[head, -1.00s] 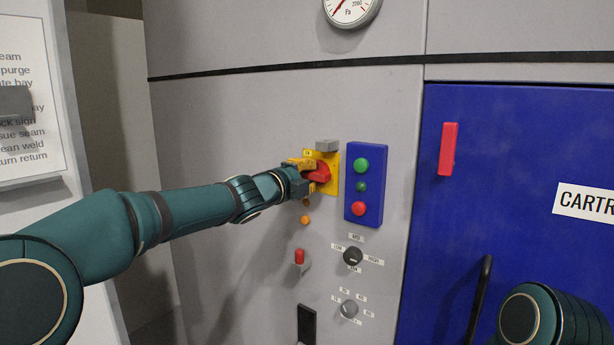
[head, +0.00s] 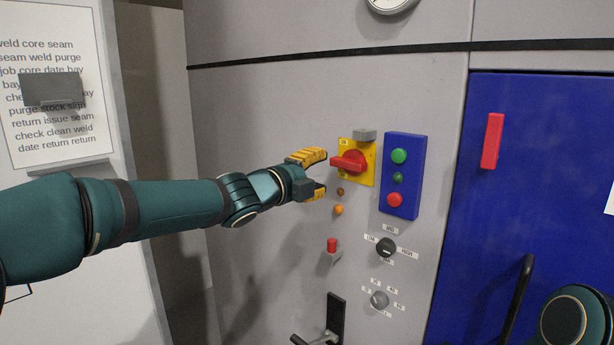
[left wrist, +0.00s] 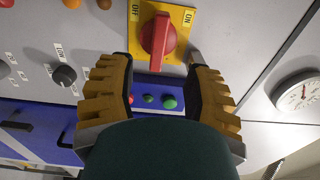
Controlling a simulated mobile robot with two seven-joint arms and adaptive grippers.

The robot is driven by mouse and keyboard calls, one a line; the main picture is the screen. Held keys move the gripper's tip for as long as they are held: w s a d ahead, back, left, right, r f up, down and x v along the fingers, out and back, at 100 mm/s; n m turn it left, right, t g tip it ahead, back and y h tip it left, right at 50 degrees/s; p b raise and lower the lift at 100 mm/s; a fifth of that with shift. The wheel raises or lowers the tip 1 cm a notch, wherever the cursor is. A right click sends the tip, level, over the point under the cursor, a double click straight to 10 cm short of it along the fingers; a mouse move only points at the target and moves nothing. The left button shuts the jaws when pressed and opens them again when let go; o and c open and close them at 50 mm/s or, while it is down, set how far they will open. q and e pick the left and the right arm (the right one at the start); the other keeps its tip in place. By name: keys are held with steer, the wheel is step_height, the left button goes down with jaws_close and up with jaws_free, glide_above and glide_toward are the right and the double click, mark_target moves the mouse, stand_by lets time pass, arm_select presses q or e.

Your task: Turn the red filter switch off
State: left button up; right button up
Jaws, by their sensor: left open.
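A red rotary switch (head: 350,161) sits on a yellow plate (head: 369,174) on the grey cabinet front. Its handle lies roughly level, sticking out to the left in the head view. In the left wrist view the red handle (left wrist: 158,38) stands nearly upright, between "OFF" at the plate's upper left and "ON" at its upper right. My left gripper (head: 322,175) is open and empty, just left of the switch and apart from it. In the left wrist view its yellow fingers (left wrist: 158,72) spread to either side, below the handle. My right gripper is out of view.
A blue button box (head: 403,181) stands close right of the plate, with a grey block (head: 364,134) above. Below are orange lamps, a red-tipped toggle (head: 332,245) and two knobs (head: 386,247). A blue door (head: 560,180) with a dark handle is at right.

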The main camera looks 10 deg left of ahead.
arm_select(q)
steer(key=shift+v, duration=1.55)
steer(key=s+f+n+g+y, duration=0.25)
steer(key=f+n, duration=0.55)
steer(key=f, duration=1.1)
steer(key=s+f+n+g+y, duration=0.25)
steer(key=f+n, duration=0.55)
steer(key=f, duration=1.2)
steer(key=s+a+f+n+g+y, duration=0.1)
steer(key=s+f+n+g, duration=0.7)
steer(key=s+f, duration=1.1)
steer(key=s+a+n, duration=0.1)
steer(key=s+n, duration=0.2)
steer(key=shift+s+y, duration=0.4)
steer(key=shift+a+f, duration=0.1)
steer(key=shift+a, duration=0.05)
